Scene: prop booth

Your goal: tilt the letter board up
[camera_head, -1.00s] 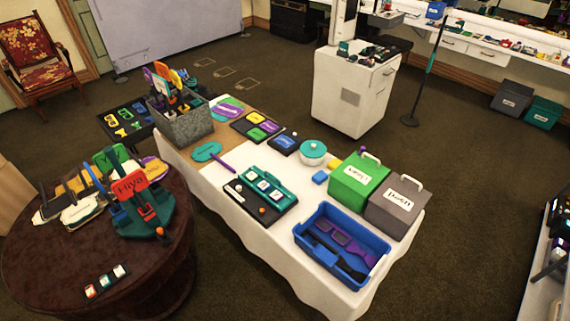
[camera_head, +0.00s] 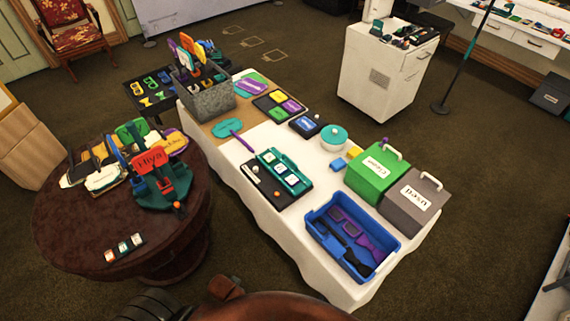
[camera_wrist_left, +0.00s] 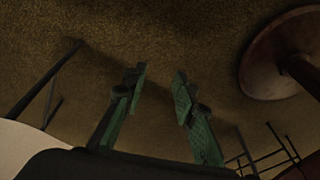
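What looks like the letter board (camera_head: 278,178) is a black and teal piece with a few white tiles in it. It lies low on the white-clothed table in the head view, and I cannot make out the letters. Neither gripper shows in the head view. In the left wrist view my left gripper (camera_wrist_left: 160,82) is open, its two green fingers apart with nothing between them. Brown carpet (camera_wrist_left: 150,35) lies beyond the fingers. The board is not in the wrist view. My right gripper is not in view.
A blue tray (camera_head: 388,240), a green box (camera_head: 370,181) and a grey box (camera_head: 396,207) stand right of the board. A purple-handled teal paddle (camera_head: 228,129) lies behind it. The round table (camera_head: 75,235) holds signs and small tiles (camera_head: 124,248). Carpet between the tables is clear.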

